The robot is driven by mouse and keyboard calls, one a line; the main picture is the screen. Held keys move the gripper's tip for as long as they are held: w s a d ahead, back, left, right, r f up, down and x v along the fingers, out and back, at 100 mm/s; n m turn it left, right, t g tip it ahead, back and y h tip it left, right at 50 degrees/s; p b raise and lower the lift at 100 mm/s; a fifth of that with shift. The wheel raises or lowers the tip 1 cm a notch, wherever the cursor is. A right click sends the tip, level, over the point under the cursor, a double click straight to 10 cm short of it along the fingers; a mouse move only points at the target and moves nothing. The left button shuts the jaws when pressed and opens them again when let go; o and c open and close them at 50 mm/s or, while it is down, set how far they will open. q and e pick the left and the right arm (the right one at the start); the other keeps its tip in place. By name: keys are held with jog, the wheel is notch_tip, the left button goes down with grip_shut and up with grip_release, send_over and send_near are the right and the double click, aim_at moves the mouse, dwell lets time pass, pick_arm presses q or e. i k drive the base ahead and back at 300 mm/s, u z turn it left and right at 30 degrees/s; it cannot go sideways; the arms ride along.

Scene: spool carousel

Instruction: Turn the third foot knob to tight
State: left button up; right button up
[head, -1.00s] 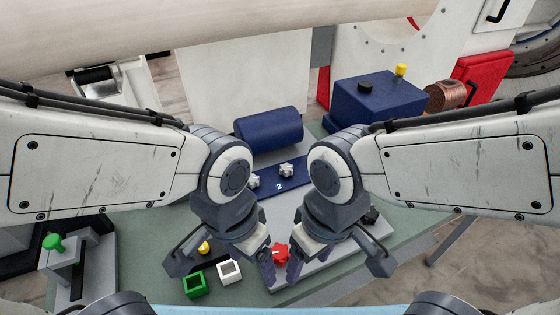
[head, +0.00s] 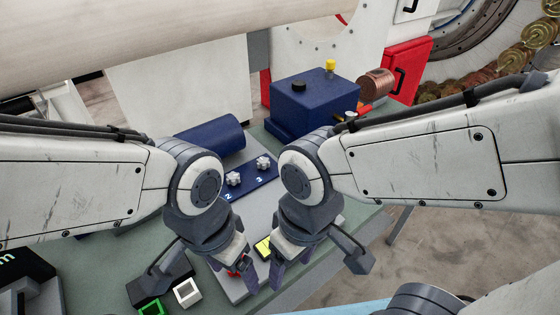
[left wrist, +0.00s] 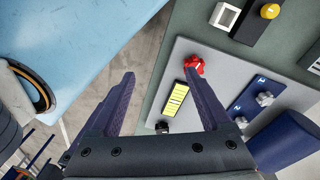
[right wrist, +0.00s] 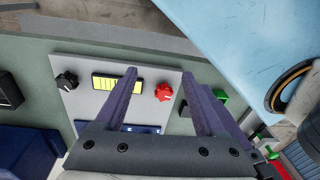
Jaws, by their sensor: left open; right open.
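The third foot knob (head: 262,162) is a pale lobed knob beside the label 3 on a blue plate (head: 246,190). A similar knob (head: 233,179) sits beside label 2. My left gripper (head: 237,272) is open and empty, partly covering the red knob (head: 233,273). My right gripper (head: 283,270) is open and empty beside the yellow striped indicator (head: 262,247). Both grippers are nearer me than the blue plate, apart from the third knob.
A blue cylinder (head: 210,138) lies behind the plate, and a blue box (head: 312,103) stands at the back right. White (head: 187,292) and green (head: 151,308) square frames are at the front left. A black knob (right wrist: 67,81) shows in the right wrist view.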

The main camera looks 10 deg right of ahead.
aim_at(264, 163)
jog(key=k, duration=1.05)
jog(key=z, duration=1.05)
jog(key=i, duration=1.2)
jog(key=u, duration=1)
jog(key=i, duration=0.4)
jog(key=u, duration=0.5)
